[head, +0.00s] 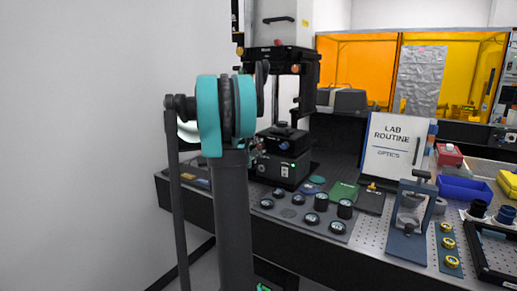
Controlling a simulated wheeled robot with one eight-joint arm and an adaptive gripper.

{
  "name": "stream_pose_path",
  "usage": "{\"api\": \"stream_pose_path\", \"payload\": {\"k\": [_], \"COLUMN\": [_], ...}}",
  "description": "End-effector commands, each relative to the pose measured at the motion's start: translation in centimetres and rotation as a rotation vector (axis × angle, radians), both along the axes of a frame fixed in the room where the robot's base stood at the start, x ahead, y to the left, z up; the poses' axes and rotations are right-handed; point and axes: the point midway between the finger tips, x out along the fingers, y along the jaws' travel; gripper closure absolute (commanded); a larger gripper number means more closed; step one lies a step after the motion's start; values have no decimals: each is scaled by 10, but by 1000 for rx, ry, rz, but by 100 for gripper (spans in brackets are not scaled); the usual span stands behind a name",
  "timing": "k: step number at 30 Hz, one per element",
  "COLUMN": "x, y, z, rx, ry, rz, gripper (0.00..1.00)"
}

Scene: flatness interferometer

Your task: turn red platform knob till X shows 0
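The flatness interferometer stands on the bench just right of my raised arm, with a black upper head (283,60) on posts above a black lower unit (284,171). I cannot make out a red platform knob; that side is partly hidden and too small to tell. No readable X value shows. My gripper is not visible; it may be hidden behind my arm.
Round black parts lie on a grey mat (290,213) at the bench front. A LAB ROUTINE board (396,145), a blue-based fixture (407,243) and a blue bin (464,189) stand to the right. Orange panels (355,60) stand behind. A bare wall is at left.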

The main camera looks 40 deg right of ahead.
Motion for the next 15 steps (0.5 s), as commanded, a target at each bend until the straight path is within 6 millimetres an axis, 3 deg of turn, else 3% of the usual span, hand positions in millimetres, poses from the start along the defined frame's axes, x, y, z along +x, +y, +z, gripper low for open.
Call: {"api": "stream_pose_path", "payload": {"k": [4,15], "x": [0,-1], "y": [0,6], "z": [0,1], "rx": [-1,-2], "ry": [1,1], "rz": [0,2], "gripper": [49,49]}}
